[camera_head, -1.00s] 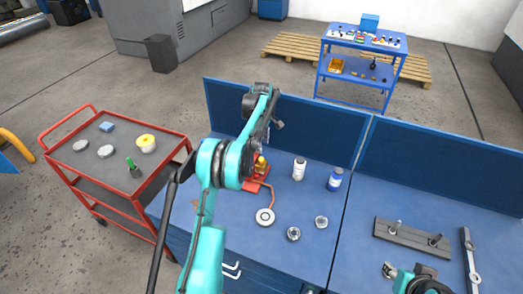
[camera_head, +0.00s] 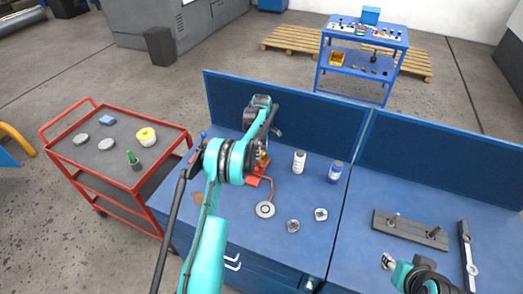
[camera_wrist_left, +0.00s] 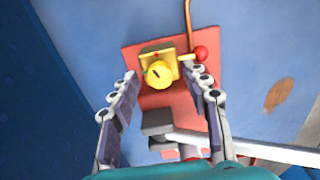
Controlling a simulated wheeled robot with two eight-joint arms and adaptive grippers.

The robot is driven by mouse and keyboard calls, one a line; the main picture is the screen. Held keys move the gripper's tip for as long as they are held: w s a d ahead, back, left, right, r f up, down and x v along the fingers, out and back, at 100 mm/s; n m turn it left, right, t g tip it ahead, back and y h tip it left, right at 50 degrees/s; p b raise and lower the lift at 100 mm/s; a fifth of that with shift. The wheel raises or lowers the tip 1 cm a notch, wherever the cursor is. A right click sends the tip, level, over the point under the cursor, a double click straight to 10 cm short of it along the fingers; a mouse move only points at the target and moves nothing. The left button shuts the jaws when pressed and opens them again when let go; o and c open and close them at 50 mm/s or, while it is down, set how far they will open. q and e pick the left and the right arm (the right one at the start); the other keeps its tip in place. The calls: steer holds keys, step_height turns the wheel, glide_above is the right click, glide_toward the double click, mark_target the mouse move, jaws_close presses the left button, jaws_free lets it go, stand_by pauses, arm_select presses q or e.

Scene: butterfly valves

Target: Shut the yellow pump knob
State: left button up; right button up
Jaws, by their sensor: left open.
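The yellow pump knob (camera_wrist_left: 158,73) sits on a yellow block on a red base plate (camera_wrist_left: 190,92) in the left wrist view, with a dark mark on its face. My left gripper (camera_wrist_left: 163,78) is open, its fingers apart to either side of the knob. I see no contact with it. In the head view the pump's red base (camera_head: 254,180) shows low beside my left forearm, which covers much of the pump.
A red ball-ended lever (camera_wrist_left: 200,53) is beside the knob. On the blue bench stand a white bottle (camera_head: 299,162) and a blue bottle (camera_head: 335,172), with a round disc (camera_head: 265,210) nearer. A blue panel (camera_head: 300,125) rises behind. A red cart (camera_head: 115,165) is left.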

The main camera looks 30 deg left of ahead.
arm_select(q)
jaws_close()
steer(key=shift+f+m+b, duration=0.15)
steer(key=shift+m+b, duration=0.55)
steer(key=shift+m, duration=0.1)
steer(key=shift+m+b, duration=0.35)
steer(key=shift+m, duration=0.45)
steer(key=shift+r, duration=0.2)
jaws_free()
steer(key=shift+r, duration=0.1)
